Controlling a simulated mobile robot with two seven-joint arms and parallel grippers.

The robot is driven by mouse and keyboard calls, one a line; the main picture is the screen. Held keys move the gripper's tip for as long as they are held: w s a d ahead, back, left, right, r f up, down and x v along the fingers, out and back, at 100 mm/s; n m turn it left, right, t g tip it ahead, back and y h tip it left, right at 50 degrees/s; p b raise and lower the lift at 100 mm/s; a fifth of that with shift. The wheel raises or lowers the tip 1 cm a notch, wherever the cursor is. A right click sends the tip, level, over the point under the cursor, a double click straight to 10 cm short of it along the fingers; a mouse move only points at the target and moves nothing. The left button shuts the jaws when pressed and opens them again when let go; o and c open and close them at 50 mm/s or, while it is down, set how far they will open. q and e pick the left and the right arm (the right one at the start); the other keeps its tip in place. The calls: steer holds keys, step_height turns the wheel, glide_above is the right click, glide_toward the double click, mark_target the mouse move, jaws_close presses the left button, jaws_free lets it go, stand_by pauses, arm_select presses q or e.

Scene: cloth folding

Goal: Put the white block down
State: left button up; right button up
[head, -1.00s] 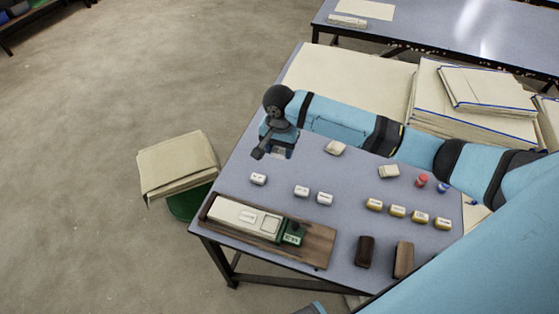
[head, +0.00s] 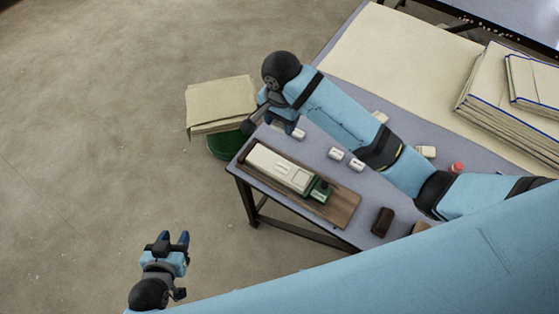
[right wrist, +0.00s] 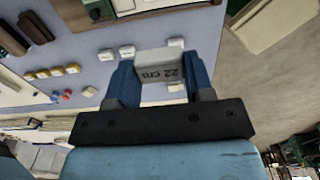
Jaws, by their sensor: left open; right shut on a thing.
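My right gripper (head: 282,122) is shut on a white block (right wrist: 160,66) marked "22 cm". In the right wrist view the block sits between the blue fingers, with the grey tabletop beyond it. In the head view this gripper is near the table's left corner, and the held block is hidden there. Other white blocks lie on the grey table (head: 312,165): one (head: 298,134) close to the gripper, and two (head: 336,153) (head: 357,165) further right. My left gripper (head: 172,242) is open and empty, over the floor at lower left.
A wooden board with a cream and green device (head: 285,170) lies along the table's front edge. A brown block (head: 382,221) is right of it. Folded cloths (head: 220,103) rest on a green stool (head: 226,146) left of the table. A large cloth (head: 400,60) covers the back.

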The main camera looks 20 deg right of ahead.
mark_target(279, 166)
steer(key=shift+s+a, duration=0.15)
steer(key=shift+a, duration=0.1)
step_height(279, 166, down, 20)
steer(key=shift+r, duration=0.1)
steer(key=o, duration=0.9)
